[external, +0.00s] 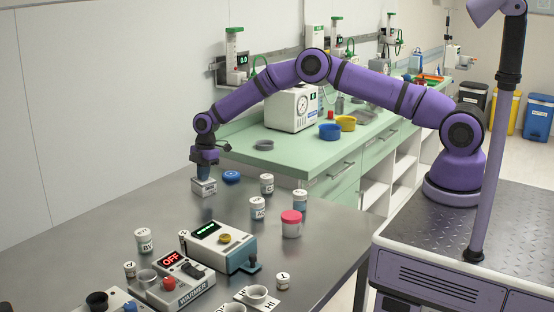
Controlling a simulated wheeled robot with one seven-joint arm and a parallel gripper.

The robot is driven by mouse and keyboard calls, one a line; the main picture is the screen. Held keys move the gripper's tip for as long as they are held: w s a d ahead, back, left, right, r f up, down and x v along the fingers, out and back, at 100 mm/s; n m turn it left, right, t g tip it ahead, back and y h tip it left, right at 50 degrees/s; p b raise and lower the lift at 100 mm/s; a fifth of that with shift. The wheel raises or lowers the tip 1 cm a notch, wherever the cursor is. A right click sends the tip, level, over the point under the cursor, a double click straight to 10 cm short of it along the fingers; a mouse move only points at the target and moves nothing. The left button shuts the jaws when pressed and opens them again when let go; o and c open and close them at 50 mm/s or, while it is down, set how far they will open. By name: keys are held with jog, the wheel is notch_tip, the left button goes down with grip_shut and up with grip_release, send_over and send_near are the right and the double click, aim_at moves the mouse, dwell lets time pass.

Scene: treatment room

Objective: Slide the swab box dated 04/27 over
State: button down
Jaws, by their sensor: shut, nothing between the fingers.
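A small white box (204,189) with dark print on its front stands on the grey metal table, toward the back. Its print is too small to read, so I cannot tell whether it bears 04/27. My gripper (205,177) points down right at the top of this box and is shut, with nothing held. The fingertips are hard to make out, and I cannot tell whether they touch the box. No other similar box is clear in this view.
A blue lid (231,176) lies close to the box's right. White-lidded jars (267,184) and a red-lidded jar (291,223) stand farther right. A teal-and-white device (220,246) and a warmer (180,283) are nearer the front. The table (110,212) left of the box is clear.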

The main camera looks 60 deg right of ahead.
jog(key=shift+s+d+r, duration=0.15)
jog(key=shift+d+r, duration=0.1)
jog(key=shift+d, duration=0.1)
jog(key=d, duration=1.1)
jog(key=shift+d+r, duration=0.2)
jog(key=shift+d, duration=0.05)
jog(key=s+d+r+m+t+h, duration=0.15)
jog(key=s+r, duration=0.25)
jog(key=r, duration=0.7)
jog(key=s+r+m, duration=0.2)
jog(key=s+r, duration=0.1)
jog(key=r, duration=0.8)
jog(key=s+d+r+m, duration=0.3)
jog(key=s+r+m, duration=0.1)
jog(key=s+r, duration=1)
jog(key=s+d+r+m+t, duration=0.15)
jog(key=s+r, duration=0.25)
jog(key=s, duration=0.5)
jog(key=s+d+r+m+t, duration=0.1)
jog(key=s+r+m, duration=0.3)
jog(key=s, duration=0.5)
jog(key=s+d+f+m, duration=0.1)
jog(key=s+m, duration=0.1)
jog(key=s, duration=0.7)
jog(key=s+d+f+m+t, duration=0.1)
jog(key=s+m, duration=0.2)
jog(key=s, duration=0.7)
jog(key=shift+s+d+f, duration=0.2)
jog(key=shift+d+f, duration=0.2)
